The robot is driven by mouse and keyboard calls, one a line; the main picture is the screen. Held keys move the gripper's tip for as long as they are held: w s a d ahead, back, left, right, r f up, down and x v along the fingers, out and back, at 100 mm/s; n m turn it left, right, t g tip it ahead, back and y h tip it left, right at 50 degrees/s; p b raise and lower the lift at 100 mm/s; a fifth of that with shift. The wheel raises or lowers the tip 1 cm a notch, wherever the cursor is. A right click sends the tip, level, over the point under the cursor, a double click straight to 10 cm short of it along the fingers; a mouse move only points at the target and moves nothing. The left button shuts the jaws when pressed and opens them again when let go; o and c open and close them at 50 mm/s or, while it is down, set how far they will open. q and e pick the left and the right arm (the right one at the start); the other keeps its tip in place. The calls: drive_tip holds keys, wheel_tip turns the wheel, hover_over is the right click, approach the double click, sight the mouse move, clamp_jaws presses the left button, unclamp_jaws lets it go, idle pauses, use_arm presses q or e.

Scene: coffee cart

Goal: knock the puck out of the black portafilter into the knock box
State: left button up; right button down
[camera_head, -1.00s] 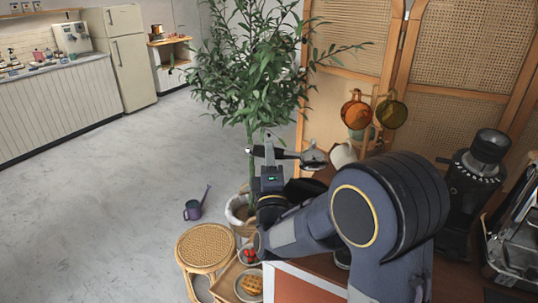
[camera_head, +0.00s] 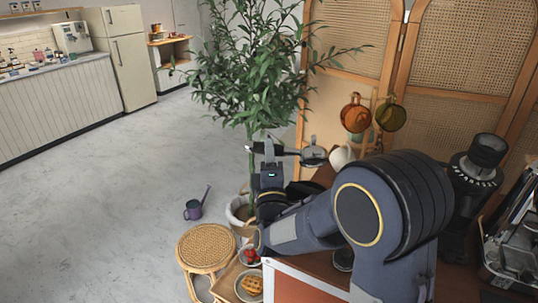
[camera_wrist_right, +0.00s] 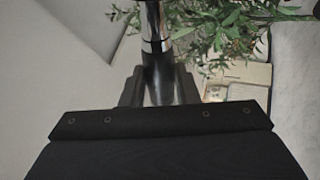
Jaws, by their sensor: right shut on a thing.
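My right gripper (camera_head: 270,151) is shut on the black handle of the portafilter (camera_head: 314,156). The handle lies about level, and the round metal head points right, held in the air at the far left end of the counter. In the right wrist view the portafilter's dark handle (camera_wrist_right: 160,80) runs up from between the jaws to a shiny metal collar, and its head is out of frame. I cannot tell whether a puck is in the basket. I cannot make out the knock box; my right arm hides much of the counter. My left gripper is not in view.
A white jug (camera_head: 342,157) stands close to the right of the portafilter head. A leafy plant (camera_head: 262,80) rises just behind the gripper. A black grinder (camera_head: 473,185) and an espresso machine (camera_head: 515,245) stand at right.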

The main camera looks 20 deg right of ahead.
wheel_tip(320, 180, down, 6)
drive_tip(key=f+b, duration=0.1)
drive_tip(key=b, duration=0.5)
wheel_tip(320, 180, up, 7)
drive_tip(key=p, duration=0.5)
drive_tip(key=shift+r+p, duration=0.2)
drive_tip(key=shift+p, duration=0.15)
wheel_tip(320, 180, up, 5)
drive_tip(key=p, duration=0.4)
drive_tip(key=shift+r, duration=0.1)
